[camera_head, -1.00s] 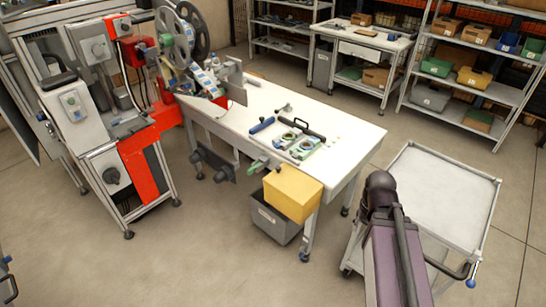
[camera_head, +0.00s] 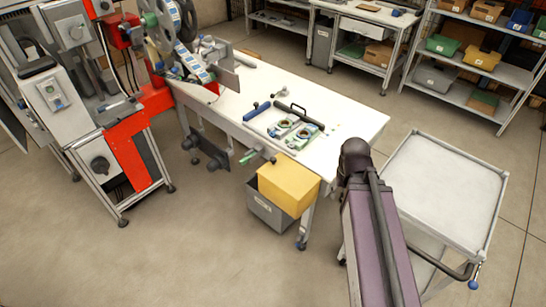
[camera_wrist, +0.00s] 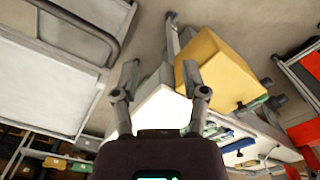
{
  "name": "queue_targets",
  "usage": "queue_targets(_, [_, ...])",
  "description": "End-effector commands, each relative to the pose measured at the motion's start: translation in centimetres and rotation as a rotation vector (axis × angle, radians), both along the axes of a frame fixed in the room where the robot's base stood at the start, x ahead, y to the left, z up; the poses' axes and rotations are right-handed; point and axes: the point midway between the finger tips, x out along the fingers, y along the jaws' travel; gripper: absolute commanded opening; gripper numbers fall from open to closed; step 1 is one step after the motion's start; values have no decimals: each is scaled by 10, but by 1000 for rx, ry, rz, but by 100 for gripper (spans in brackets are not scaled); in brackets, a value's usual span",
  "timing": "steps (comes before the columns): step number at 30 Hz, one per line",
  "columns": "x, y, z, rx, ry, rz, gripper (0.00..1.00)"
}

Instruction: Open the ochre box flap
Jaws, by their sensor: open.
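The ochre box (camera_head: 288,185) sits at the near right end of the white workbench, just below the bench top and above a grey bin. Its top and side look closed; I cannot make out a separate flap edge. In the wrist view, the ochre box (camera_wrist: 222,70) is right of centre, beyond the right finger. My gripper (camera_wrist: 160,82) is open and empty, its fingers apart, and it touches nothing that I can see. In the head view, my arm stands right of the box and the gripper is hidden behind it.
The white workbench (camera_head: 345,125) carries a blue-handled tool and green-grey fixtures. The grey bin (camera_head: 268,212) is under the box. A grey trolley (camera_head: 445,190) stands right of my arm. A reel machine (camera_head: 75,110) is at left. Floor in front of the bench is clear.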

Motion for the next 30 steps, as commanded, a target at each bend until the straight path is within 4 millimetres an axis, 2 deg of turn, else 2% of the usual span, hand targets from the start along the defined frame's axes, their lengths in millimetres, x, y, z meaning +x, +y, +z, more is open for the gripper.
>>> queue_targets(2, [0, 0, 0, 0, 0, 0, 57])
queue_targets(4, [0, 0, 0, 0, 0, 0, 72])
queue_targets(5, [1, 0, 0, 0, 0, 2, 73])
queue_targets(10, [13, 6, 1, 0, 0, 45, 73])
queue_targets(14, [38, 21, 2, 0, 0, 140, 73])
queue_targets(20, [101, 59, 6, 0, 0, 407, 73])
queue_targets(24, [152, 100, 9, 0, 0, 647, 73])
queue_targets(30, [215, 164, 12, 1, 0, 982, 73])
